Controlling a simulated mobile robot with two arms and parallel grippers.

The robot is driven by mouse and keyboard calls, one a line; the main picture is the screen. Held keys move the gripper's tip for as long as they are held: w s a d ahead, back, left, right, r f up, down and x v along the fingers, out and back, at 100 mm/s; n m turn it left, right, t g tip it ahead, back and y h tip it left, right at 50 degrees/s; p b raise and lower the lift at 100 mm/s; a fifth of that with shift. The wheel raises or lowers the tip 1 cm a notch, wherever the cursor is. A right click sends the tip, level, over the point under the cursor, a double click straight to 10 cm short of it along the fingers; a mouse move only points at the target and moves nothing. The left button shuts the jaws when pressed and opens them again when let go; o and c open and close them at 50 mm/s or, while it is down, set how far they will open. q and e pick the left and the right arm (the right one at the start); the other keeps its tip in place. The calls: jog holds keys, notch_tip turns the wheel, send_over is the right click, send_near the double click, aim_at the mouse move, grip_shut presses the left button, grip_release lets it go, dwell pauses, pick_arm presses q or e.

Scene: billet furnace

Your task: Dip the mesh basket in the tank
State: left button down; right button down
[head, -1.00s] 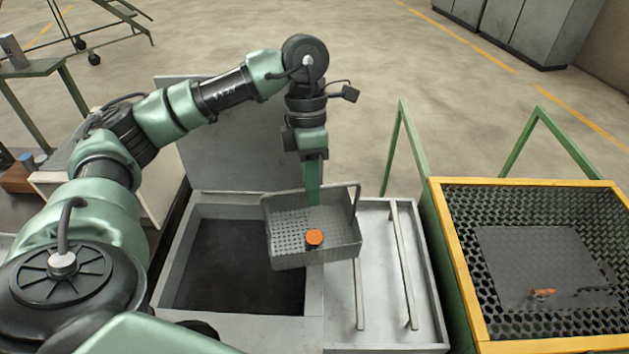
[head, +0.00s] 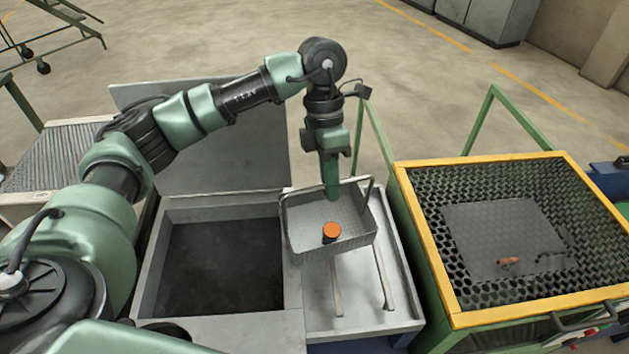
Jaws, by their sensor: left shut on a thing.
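The grey mesh basket (head: 352,243) hangs tilted from my left gripper (head: 331,190), which is shut on its far side. An orange-topped dark part (head: 331,232) lies in the basket. The basket is above the pale drain shelf with two rails, just right of the tank opening. The tank (head: 225,268) has a dark interior, and its grey lid (head: 215,150) stands open behind it. I cannot tell exactly how the fingers meet the basket wall. My right gripper is not in view.
The drain shelf (head: 358,304) adjoins the tank on the right. A yellow-framed mesh cage (head: 431,242) with a plate and small items stands further right, with green rails behind. A roller conveyor (head: 55,160) is at left.

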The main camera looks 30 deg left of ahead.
pick_arm(q)
jog(key=w+d, duration=0.3)
jog(key=d, duration=0.2)
jog(key=shift+w+f, duration=0.2)
jog(key=shift+d, duration=0.1)
dwell(0.6)
